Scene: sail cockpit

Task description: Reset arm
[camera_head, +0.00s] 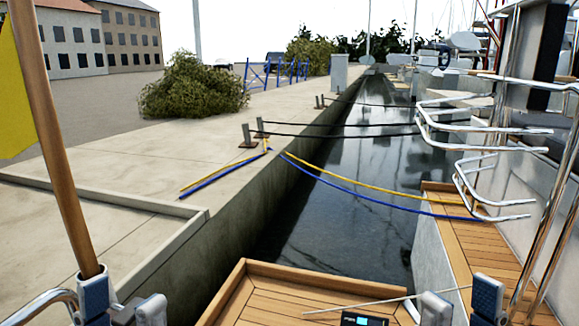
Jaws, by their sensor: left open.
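My left gripper (123,303) is at the bottom left edge, with its two grey and blue fingertips apart and nothing visible between them. One fingertip overlaps the lower end of a wooden pole. The rest of both arms is out of view.
The wooden flagpole (58,150) with a yellow flag (14,95) rises close on the left. Steel rails (470,130) crowd the right. Wooden decking (280,300) lies below, beside water (345,210) and a concrete quay (200,150). Blue and yellow ropes (370,190) span the water.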

